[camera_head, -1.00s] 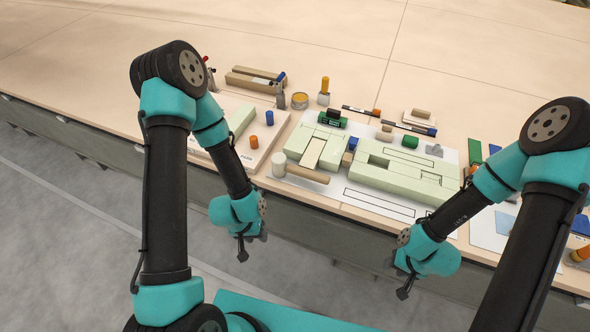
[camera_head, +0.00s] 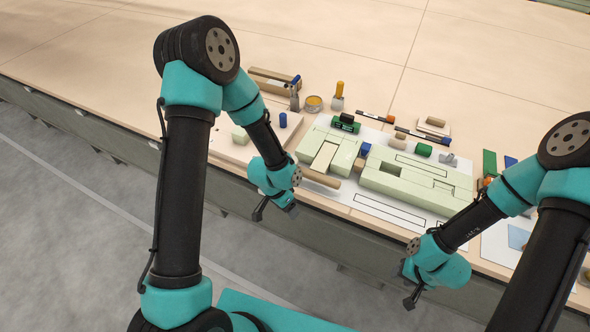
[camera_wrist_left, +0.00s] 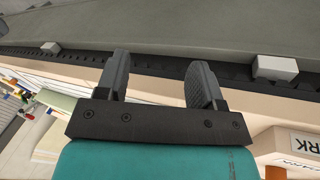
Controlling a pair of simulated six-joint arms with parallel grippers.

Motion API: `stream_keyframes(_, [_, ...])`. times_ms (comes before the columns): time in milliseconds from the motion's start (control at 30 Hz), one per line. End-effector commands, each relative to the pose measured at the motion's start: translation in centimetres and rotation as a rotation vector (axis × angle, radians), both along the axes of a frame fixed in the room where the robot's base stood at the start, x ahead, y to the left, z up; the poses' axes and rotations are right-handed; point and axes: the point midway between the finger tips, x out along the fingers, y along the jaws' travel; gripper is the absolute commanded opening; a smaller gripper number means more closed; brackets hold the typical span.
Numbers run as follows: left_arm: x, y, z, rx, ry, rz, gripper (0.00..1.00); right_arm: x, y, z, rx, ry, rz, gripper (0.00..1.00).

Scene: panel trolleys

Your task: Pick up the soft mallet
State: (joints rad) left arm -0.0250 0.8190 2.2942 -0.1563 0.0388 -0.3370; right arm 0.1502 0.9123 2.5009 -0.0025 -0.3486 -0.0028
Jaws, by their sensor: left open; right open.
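The soft mallet's wooden handle (camera_head: 321,179) lies on the white sheet near the table's front edge. Its pale head is hidden behind my left gripper (camera_head: 275,211) in the head view. That gripper is open and empty, in front of the table edge and lower left of the handle. In the left wrist view its two fingers (camera_wrist_left: 160,82) stand apart with nothing between them. I cannot make out the mallet there. My right gripper (camera_head: 407,286) is open and empty, in front of the table edge at the right.
Pale green blocks (camera_head: 413,182) stand right of the handle. The far tabletop is clear.

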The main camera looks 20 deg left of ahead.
Motion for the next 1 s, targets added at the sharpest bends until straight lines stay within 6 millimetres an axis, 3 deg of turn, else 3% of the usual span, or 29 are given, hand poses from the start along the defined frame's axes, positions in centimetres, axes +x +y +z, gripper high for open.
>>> stream_keyframes(33, [2.2,-1.1,1.9,0.014,-0.040,-0.125,0.62,0.0,0.0,0.0,0.000,0.000,0.000,0.43])
stream_keyframes(100, [4.5,-2.4,4.3,0.040,-0.080,-0.301,0.62,0.0,0.0,0.0,0.000,0.000,0.000,0.43])
stream_keyframes(300, [10.2,-5.7,12.8,0.151,-0.178,-0.781,0.62,0.0,0.0,0.0,0.000,0.000,0.000,0.43])
stream_keyframes(500, [13.1,-7.7,20.5,0.266,-0.216,-1.110,0.62,0.0,0.0,0.0,0.000,0.000,0.000,0.43])
stream_keyframes(633, [13.6,-8.0,22.3,0.295,-0.217,-1.185,0.62,0.0,0.0,0.0,0.000,0.000,0.000,0.43])
stream_keyframes(1000, [13.6,-8.0,22.1,0.297,-0.214,-1.190,0.62,0.0,0.0,0.0,0.000,0.000,0.000,0.43])
